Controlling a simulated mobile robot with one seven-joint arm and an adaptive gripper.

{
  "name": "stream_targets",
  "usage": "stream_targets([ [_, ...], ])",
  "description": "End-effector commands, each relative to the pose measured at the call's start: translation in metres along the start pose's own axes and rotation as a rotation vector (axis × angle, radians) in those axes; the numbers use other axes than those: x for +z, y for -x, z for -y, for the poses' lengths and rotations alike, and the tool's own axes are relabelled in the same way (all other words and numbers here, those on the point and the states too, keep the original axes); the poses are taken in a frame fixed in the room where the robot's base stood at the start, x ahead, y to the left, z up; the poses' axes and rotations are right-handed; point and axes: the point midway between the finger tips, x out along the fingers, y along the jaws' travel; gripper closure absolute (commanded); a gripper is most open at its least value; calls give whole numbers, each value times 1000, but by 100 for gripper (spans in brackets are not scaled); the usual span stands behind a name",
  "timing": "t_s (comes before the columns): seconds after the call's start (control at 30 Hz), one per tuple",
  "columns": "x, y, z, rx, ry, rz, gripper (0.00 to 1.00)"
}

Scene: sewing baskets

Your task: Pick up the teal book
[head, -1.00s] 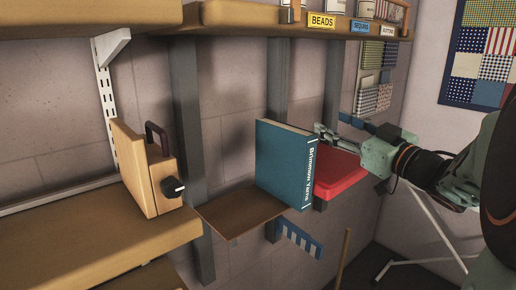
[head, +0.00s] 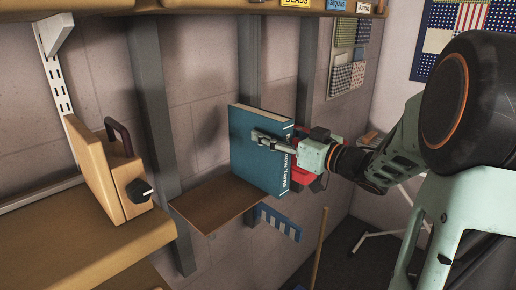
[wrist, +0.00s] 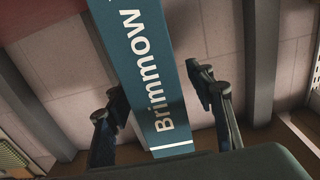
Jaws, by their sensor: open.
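The teal book (head: 245,160) stands upright on the small brown shelf, its lettered spine facing right. In the wrist view its spine (wrist: 150,75), marked "Brimmow", runs between my two fingers. My gripper (head: 262,139) is open at the spine side, with one finger in front of the book's broad face. The other finger is hidden behind the book in the head view. In the wrist view my gripper (wrist: 155,85) has one finger on each side of the book. I cannot tell whether either finger touches it.
The brown shelf (head: 205,208) has bare room left of the book. A red object (head: 301,176) sits behind my gripper, partly hidden. A wooden piece with a black knob (head: 125,175) stands on the left shelf. An upper shelf (head: 200,6) overhangs, and grey uprights line the wall.

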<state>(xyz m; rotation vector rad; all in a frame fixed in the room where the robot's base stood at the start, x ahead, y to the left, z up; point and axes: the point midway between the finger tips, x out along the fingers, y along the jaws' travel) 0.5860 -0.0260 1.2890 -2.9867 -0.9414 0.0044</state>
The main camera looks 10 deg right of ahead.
Motion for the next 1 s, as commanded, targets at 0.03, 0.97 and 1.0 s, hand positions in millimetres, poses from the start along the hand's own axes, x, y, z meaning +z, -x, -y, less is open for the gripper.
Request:
stream_targets([
  [0.03, -4, -8, 2, -3, -1, -1, 51],
  [0.97, -5, -45, 2, 0, -1, 0, 94],
  [1.0, -5, -45, 2, 0, -1, 0, 98],
])
